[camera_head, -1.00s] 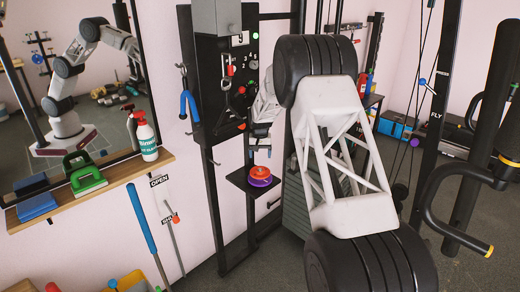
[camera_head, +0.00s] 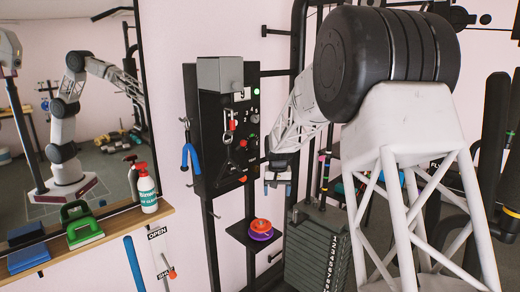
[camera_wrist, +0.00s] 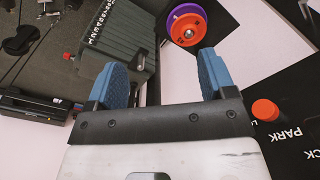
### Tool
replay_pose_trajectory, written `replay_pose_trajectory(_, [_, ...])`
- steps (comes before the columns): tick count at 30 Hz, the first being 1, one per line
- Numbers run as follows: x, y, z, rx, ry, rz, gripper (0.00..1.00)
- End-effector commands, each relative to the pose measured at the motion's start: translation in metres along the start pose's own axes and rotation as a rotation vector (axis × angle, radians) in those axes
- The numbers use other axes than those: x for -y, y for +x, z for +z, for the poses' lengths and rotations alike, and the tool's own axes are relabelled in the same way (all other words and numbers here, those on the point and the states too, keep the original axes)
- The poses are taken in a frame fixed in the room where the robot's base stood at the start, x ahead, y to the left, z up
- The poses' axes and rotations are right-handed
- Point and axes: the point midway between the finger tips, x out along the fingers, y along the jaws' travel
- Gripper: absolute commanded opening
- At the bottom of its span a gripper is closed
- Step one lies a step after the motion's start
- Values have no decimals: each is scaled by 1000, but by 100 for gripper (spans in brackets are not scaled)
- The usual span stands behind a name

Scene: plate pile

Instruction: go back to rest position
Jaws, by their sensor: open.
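My gripper (camera_head: 278,181) hangs below my forearm, to the right of the black wall panel, and points down. In the wrist view my gripper (camera_wrist: 161,75) shows two blue fingers spread apart with nothing between them. A small pile of plates, an orange-red one (camera_head: 261,225) on a purple one (camera_head: 260,236), lies on a small black shelf (camera_head: 240,233) below the gripper and slightly left. The orange-red plate (camera_wrist: 187,29) and purple plate (camera_wrist: 176,13) also show beyond the fingers in the wrist view, apart from them.
The black panel (camera_head: 208,150) with knobs and a hanging blue-handled tool (camera_head: 190,158) stands left of the gripper. A grey weight stack (camera_head: 312,245) stands below right. My large arm links hide the right side.

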Motion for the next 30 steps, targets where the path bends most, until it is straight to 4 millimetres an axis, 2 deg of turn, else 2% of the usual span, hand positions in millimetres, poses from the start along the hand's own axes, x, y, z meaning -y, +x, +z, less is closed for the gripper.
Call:
replay_pose_trajectory(3, [-10,-23,24,-11,2,-1,77])
replay_pose_trajectory(15, [-38,-84,108,-40,3,-1,77])
replay_pose_trajectory(30, [-69,-136,222,-77,5,0,77])
